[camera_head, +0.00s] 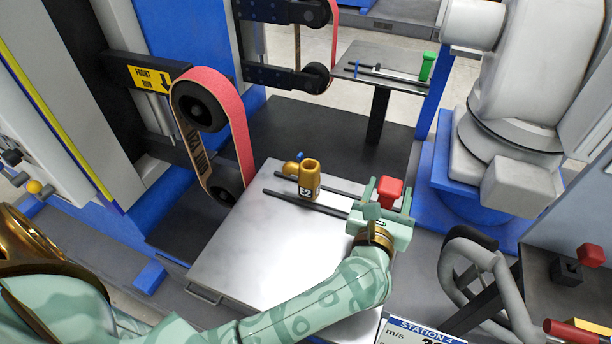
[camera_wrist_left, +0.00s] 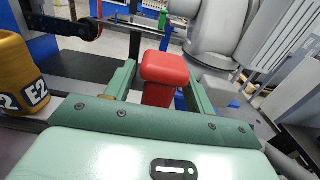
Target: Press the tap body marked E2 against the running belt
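The brass tap body marked E2 (camera_head: 311,175) stands upright on the dark rails of the fixture tray (camera_head: 260,255), its side spout pointing left. The pinkish-red belt (camera_head: 235,115) is up and left of the tap. My right gripper is not in view.
A second belt unit (camera_head: 318,78) and another tray (camera_head: 375,60) with a green block (camera_head: 428,66) stand farther back. A large grey machine arm (camera_head: 490,150) on a blue base is at the right. The tray's front is clear.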

